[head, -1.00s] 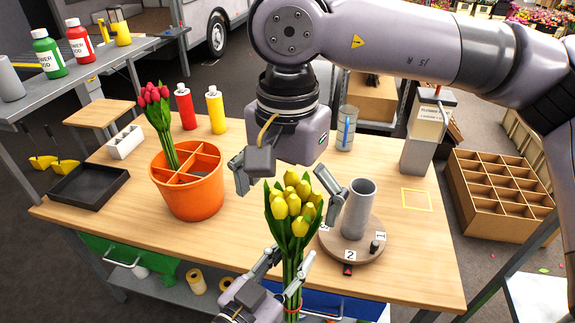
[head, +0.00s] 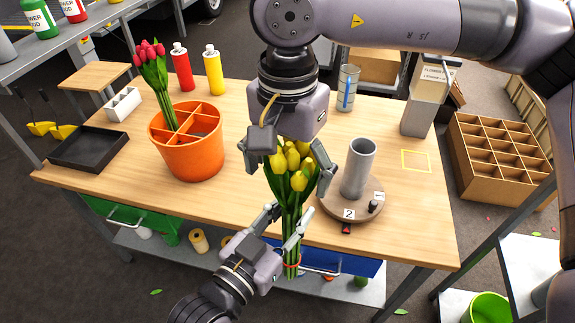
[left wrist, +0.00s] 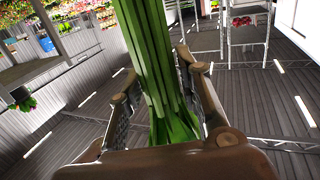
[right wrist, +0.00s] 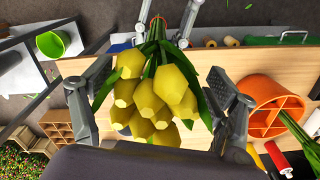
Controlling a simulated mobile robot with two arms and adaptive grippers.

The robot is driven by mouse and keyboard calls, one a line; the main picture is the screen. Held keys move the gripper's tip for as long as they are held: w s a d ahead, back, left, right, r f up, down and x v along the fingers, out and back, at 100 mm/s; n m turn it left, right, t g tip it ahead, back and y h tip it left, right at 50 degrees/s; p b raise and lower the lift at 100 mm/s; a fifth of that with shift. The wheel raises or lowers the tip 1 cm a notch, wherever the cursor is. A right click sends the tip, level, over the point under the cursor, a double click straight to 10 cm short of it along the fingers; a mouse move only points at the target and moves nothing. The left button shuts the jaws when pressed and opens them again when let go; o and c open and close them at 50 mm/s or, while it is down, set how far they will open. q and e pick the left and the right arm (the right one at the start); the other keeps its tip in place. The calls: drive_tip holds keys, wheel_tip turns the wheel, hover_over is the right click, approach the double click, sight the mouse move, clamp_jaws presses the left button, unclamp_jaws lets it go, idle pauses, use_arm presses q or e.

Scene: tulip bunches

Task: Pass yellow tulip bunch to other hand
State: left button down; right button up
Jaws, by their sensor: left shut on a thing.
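The yellow tulip bunch (head: 296,168) stands upright in front of the table, blooms up and green stems down. My left gripper (head: 284,225) is shut on its stems, which also show between the fingers in the left wrist view (left wrist: 158,75). My right gripper (head: 285,172) is above, pointing down, its fingers spread wide on either side of the blooms. In the right wrist view the blooms (right wrist: 158,98) sit between the open fingers, apart from the right finger; contact at the left finger is unclear.
An orange divided pot (head: 190,150) with a red tulip bunch (head: 155,80) stands left on the table. A grey cylinder (head: 358,168) on a round numbered base (head: 335,205) stands close right of my right gripper. A black tray (head: 88,148) lies far left.

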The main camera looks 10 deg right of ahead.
use_arm(q)
drive_tip(key=shift+s+d+r, duration=0.1)
drive_tip(key=shift+d+r, duration=0.05)
drive_tip(key=shift+r, duration=0.1)
use_arm(e)
drive_tip(key=shift+w+a, duration=0.1)
drive_tip(key=c, duration=0.8)
use_arm(q)
drive_tip(key=c, duration=1.1)
unclamp_jaws()
use_arm(e)
drive_tip(key=shift+c, duration=0.2)
